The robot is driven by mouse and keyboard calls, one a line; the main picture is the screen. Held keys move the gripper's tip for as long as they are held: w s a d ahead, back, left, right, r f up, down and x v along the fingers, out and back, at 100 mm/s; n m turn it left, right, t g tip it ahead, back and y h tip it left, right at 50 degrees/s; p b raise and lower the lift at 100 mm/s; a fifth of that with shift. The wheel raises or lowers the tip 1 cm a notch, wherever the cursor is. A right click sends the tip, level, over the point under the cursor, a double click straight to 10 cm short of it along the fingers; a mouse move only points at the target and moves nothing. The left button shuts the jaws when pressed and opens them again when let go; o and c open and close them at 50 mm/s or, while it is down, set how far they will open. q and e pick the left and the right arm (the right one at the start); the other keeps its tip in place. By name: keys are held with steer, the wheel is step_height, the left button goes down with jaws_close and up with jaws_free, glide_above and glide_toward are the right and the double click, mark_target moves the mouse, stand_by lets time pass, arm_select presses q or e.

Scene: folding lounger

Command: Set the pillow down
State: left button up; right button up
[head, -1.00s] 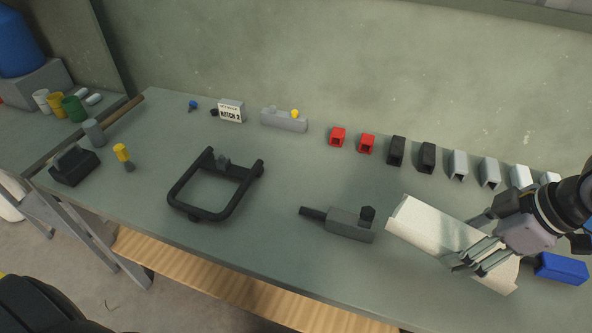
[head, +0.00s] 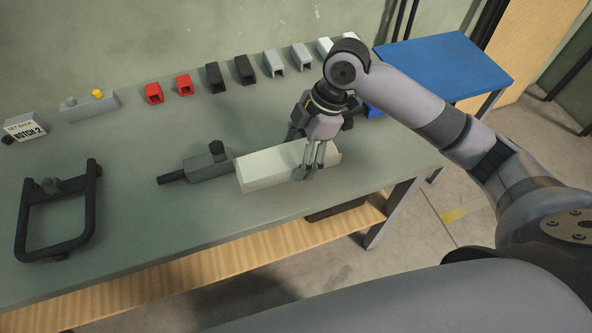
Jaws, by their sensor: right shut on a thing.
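The pillow (head: 268,168), a long cream-white block, is at the right part of the grey-green workbench, close to its front edge. My right gripper (head: 309,172) is shut on the pillow near its right end, with the fingers coming down from above. The pillow lies roughly level at the bench top; I cannot tell whether its underside touches the surface. The fingers hide part of its right end. My left gripper is not in view.
A grey device with a dark rod (head: 207,164) lies just left of the pillow. A black frame (head: 58,215) lies farther left. Small red, black and grey brackets (head: 213,77) line the back. A blue table (head: 445,65) stands right. Bench between frame and device is clear.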

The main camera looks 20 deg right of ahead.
step_height(320, 180, down, 8)
steer(key=shift+f, duration=0.15)
stand_by(0.3)
steer(key=o, duration=1.2)
steer(key=shift+f, duration=0.1)
steer(key=v, duration=1.2)
steer(key=shift+s, duration=0.1)
